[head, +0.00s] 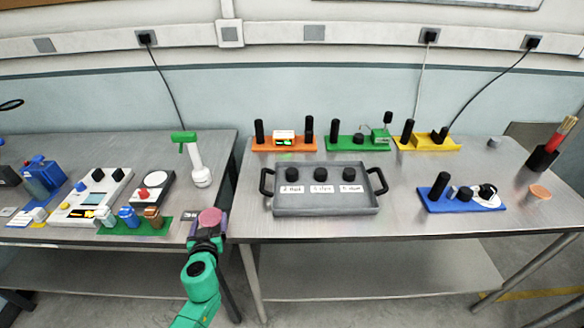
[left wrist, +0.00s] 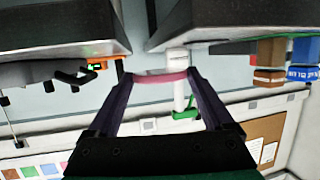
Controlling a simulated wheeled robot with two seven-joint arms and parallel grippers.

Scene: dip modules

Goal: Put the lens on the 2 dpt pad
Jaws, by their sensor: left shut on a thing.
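My left gripper (head: 208,232) is shut on a round pink lens (head: 210,217) and holds it up near the front right corner of the left table. In the left wrist view the lens (left wrist: 160,77) shows edge-on as a thin pink band between the two fingertips (left wrist: 158,80). A small dark label (head: 190,214) lies on the table edge just left of the lens; its writing is too small to read. My right gripper is not in view.
A green-and-white bottle-like tool (head: 196,165) stands behind the gripper. A green board with small blocks (head: 136,222) lies to its left. A grey tray (head: 325,205) with black knobs sits on the right table (head: 400,210). A gap separates the tables.

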